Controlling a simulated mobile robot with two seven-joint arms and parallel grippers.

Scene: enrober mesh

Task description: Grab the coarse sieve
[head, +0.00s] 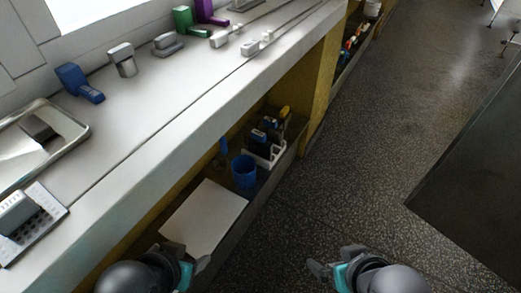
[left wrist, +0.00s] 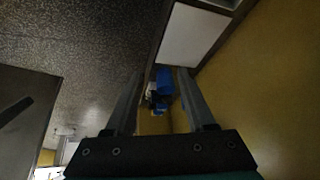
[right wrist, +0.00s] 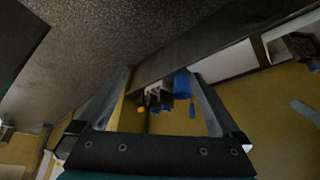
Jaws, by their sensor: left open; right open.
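I cannot pick out with certainty a thing that is the coarse sieve. A grey plate with holes (head: 46,221) lies at the left front of the worktop in the head view, with a pale block on it. My left gripper (head: 188,258) is open and empty, low in front of the bench near the lower shelf. My right gripper (head: 332,262) is open and empty over the floor, right of the bench. Neither touches anything in view. The open fingers also show in the left wrist view (left wrist: 161,75) and the right wrist view (right wrist: 159,73).
The lower shelf holds a white board (head: 203,217), a blue cup (head: 244,171) and a white caddy (head: 266,153). On the worktop (head: 150,130) are a metal tray (head: 76,122), a blue holder (head: 80,83) and a green holder (head: 186,20). A dark block (head: 470,190) stands right; floor between is clear.

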